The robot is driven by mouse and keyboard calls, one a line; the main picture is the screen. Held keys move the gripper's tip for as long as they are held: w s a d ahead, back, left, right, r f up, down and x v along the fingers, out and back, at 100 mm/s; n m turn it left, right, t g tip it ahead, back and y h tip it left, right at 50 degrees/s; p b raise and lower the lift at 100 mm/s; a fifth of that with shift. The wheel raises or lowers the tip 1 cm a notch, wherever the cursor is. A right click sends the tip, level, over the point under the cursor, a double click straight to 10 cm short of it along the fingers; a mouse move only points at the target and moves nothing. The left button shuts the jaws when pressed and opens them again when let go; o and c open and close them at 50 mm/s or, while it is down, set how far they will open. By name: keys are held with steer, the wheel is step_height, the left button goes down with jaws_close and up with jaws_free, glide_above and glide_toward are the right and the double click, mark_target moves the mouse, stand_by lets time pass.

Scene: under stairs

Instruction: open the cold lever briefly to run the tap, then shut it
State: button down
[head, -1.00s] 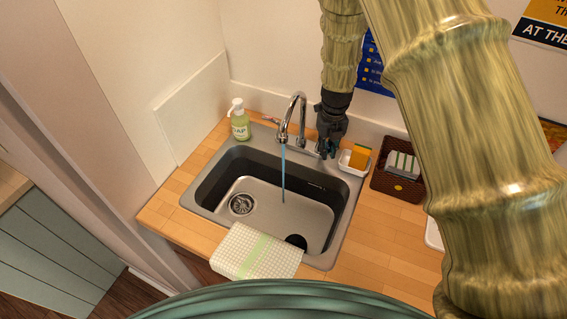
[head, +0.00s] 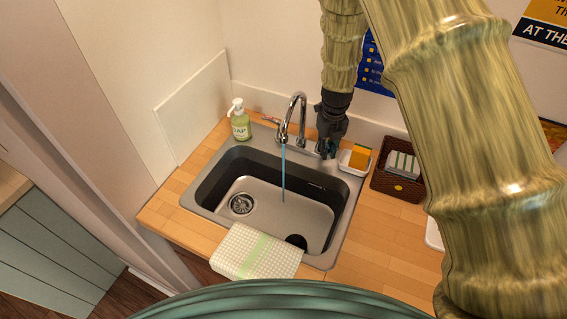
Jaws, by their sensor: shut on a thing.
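A chrome gooseneck tap (head: 299,108) stands behind the steel sink (head: 345,222). A thin blue stream of water (head: 284,170) runs from its spout into the basin. My gripper (head: 328,150) points down just right of the tap, at the back right edge of the sink. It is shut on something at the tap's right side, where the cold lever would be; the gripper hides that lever. A lever with a red mark (head: 270,120) shows on the tap's left side.
A green soap bottle (head: 240,124) stands left of the tap. Right of my gripper are a white dish with an orange sponge (head: 360,155) and a dark brown basket (head: 381,184). A checked towel (head: 256,252) hangs over the sink's front edge. The basin is empty apart from the water.

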steer(key=shift+d+r, duration=0.1)
steer(key=n, duration=0.2)
steer(key=w+d+n, duration=0.1)
steer(key=shift+d+n, duration=0.3)
steer(key=shift+n, duration=0.1)
steer(key=shift+w+d+n, duration=0.25)
steer(key=shift+d+n, duration=0.05)
steer(key=shift+n, duration=0.55)
steer(key=shift+w+d+n, duration=0.25)
steer(key=shift+d+n, duration=0.05)
steer(key=shift+n, duration=0.55)
steer(key=w+n, duration=0.1)
steer(key=n, duration=0.1)
steer(key=d+n, duration=0.1)
steer(key=n, duration=0.1)
steer(key=shift+w, duration=0.35)
steer(key=c, duration=0.7)
jaws_free()
steer(key=shift+d, duration=0.1)
steer(key=shift+o, duration=0.3)
steer(key=shift+s, duration=0.1)
